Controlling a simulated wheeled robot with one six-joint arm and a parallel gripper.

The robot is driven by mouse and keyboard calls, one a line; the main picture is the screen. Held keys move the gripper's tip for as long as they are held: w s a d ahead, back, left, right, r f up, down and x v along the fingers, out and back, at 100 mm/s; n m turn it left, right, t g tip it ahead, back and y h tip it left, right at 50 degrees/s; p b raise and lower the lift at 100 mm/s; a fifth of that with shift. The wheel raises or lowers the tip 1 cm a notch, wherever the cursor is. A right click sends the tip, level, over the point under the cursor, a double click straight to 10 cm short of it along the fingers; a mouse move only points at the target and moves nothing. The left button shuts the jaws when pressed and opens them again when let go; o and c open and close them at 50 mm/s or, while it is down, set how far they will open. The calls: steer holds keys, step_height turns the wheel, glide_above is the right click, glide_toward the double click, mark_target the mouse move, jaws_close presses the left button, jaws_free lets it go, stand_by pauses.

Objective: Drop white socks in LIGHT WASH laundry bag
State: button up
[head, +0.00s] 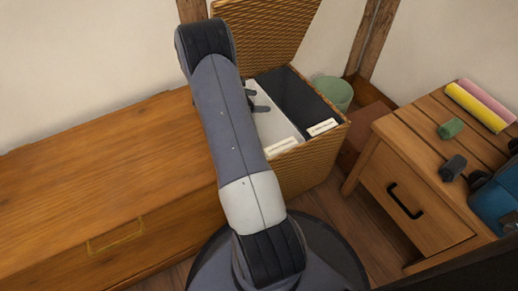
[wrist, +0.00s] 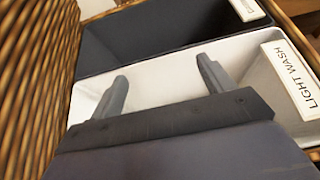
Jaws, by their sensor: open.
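A wicker hamper (head: 312,168) with its lid raised holds a white-lined laundry bag (head: 278,124) and a dark-lined one beside it. In the wrist view the white bag (wrist: 258,62) carries the label LIGHT WASH (wrist: 292,76). My gripper (head: 257,99) is over the white bag. In the wrist view its two fingers (wrist: 162,70) are spread apart with nothing between them. I see no white socks in either view; my arm and gripper hide part of the bag's inside.
The dark bag (head: 295,95) lies right of the white one. A wooden chest (head: 100,165) stands left. A nightstand (head: 400,165) at right bears rolled towels (head: 480,108) and small dark items. A green bin (head: 333,92) is behind the hamper. The raised lid (head: 268,35) blocks the back.

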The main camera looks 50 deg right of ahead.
steer(key=p+v, duration=0.2)
steer(key=v, duration=0.8)
steer(key=shift+a+r+p, duration=0.2)
steer(key=shift+a+p, duration=0.15)
steer(key=shift+w, duration=0.1)
steer(key=b+x, duration=0.3)
steer(key=x, duration=0.8)
step_height(320, 180, up, 5)
steer(key=shift+p, duration=0.95)
steer(key=shift+f, duration=0.1)
